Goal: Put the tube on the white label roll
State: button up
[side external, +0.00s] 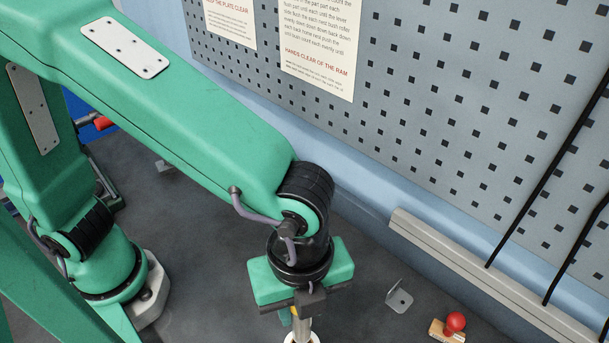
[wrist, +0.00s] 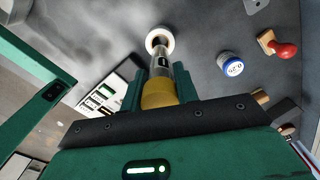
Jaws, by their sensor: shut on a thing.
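The tube (wrist: 158,68) is a silvery cylinder with a yellow part at its near end. My gripper (wrist: 160,92) is shut on the tube around the yellow part, with a teal finger on each side. The white label roll (wrist: 163,32) is at the tube's far end in the wrist view, and the tube covers part of it. In the side view my gripper (side external: 301,307) points down and the tube (side external: 303,328) hangs below it. The roll's rim (side external: 289,338) shows around the tube's lower part at the bottom edge. I cannot tell whether they touch.
A red-knobbed wooden stamp (side external: 455,322) and a metal bracket (side external: 400,297) lie on the dark bench to the right. A blue-and-white jar (wrist: 231,67) stands right of the roll. A rail (side external: 480,268) and pegboard (side external: 420,120) bound the back.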

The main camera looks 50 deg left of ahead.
jog(key=shift+f, duration=2)
jog(key=o, duration=1.1)
jog(key=shift+f, duration=0.15)
notch_tip(320, 180, up, 12)
jog(key=shift+r, duration=0.2)
